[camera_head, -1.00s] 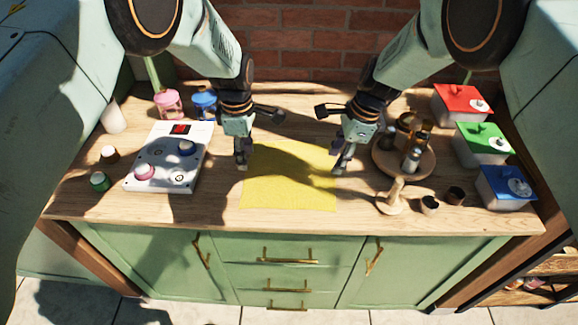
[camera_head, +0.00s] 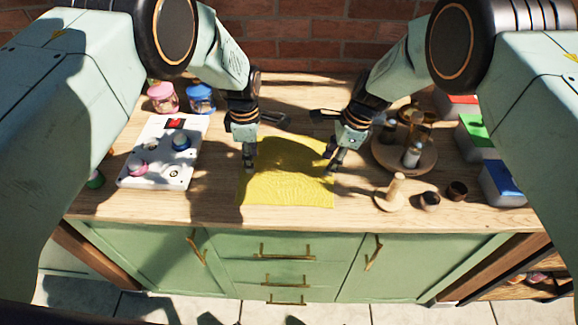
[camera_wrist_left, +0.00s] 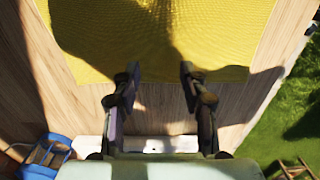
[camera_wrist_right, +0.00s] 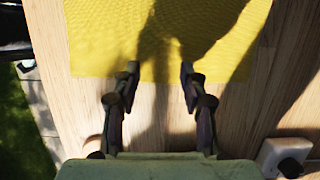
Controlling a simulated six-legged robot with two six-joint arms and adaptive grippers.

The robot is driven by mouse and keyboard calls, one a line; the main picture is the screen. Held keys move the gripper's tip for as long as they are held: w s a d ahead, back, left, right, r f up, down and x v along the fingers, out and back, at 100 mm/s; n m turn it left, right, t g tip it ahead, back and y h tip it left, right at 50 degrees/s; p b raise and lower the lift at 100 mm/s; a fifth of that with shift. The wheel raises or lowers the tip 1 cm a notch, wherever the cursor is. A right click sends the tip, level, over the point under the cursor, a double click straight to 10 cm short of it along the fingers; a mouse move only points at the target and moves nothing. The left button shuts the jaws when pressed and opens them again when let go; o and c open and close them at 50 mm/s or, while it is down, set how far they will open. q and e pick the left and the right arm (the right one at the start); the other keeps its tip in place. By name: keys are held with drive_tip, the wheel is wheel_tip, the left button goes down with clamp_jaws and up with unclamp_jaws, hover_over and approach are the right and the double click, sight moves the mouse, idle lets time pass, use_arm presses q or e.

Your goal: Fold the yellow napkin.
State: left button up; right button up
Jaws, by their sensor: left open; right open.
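The yellow napkin (camera_head: 285,180) lies on the middle of the wooden table top. Its far part looks slightly arched rather than flat. My left gripper (camera_head: 249,168) is at the napkin's left side, pointing down, open and empty. In the left wrist view the napkin (camera_wrist_left: 150,40) reaches the open fingertips (camera_wrist_left: 158,73). My right gripper (camera_head: 331,168) is at the napkin's right side, also open. In the right wrist view the napkin's edge (camera_wrist_right: 110,50) runs just by the open fingertips (camera_wrist_right: 160,72). Whether the fingers touch the cloth cannot be told.
A white panel with knobs (camera_head: 157,160) stands left, with pink (camera_head: 162,98) and blue (camera_head: 201,98) jars behind. A round wooden tray with bottles (camera_head: 428,166), a wooden piece (camera_head: 392,196) and lidded boxes (camera_head: 500,178) are right. The front strip before the napkin is clear.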

use_arm(q)
drive_tip(key=shift+a+f, duration=0.3)
drive_tip(key=shift+f, duration=0.1)
use_arm(e)
drive_tip(key=shift+a+f, duration=0.3)
drive_tip(key=shift+f, duration=0.05)
use_arm(q)
drive_tip(key=shift+d+r, duration=0.1)
drive_tip(key=shift+d, duration=0.1)
use_arm(e)
drive_tip(key=shift+d, duration=0.2)
use_arm(q)
drive_tip(key=shift+d, duration=0.1)
use_arm(e)
drive_tip(key=shift+d, duration=0.1)
use_arm(q)
drive_tip(key=shift+f, duration=0.2)
use_arm(e)
drive_tip(key=shift+f, duration=0.15)
use_arm(q)
drive_tip(key=shift+a, duration=0.2)
drive_tip(key=shift+c, duration=0.8)
use_arm(e)
drive_tip(key=shift+a, duration=0.2)
drive_tip(key=shift+c, duration=0.7)
use_arm(q)
drive_tip(key=shift+c, duration=0.3)
use_arm(e)
drive_tip(key=shift+c, duration=0.4)
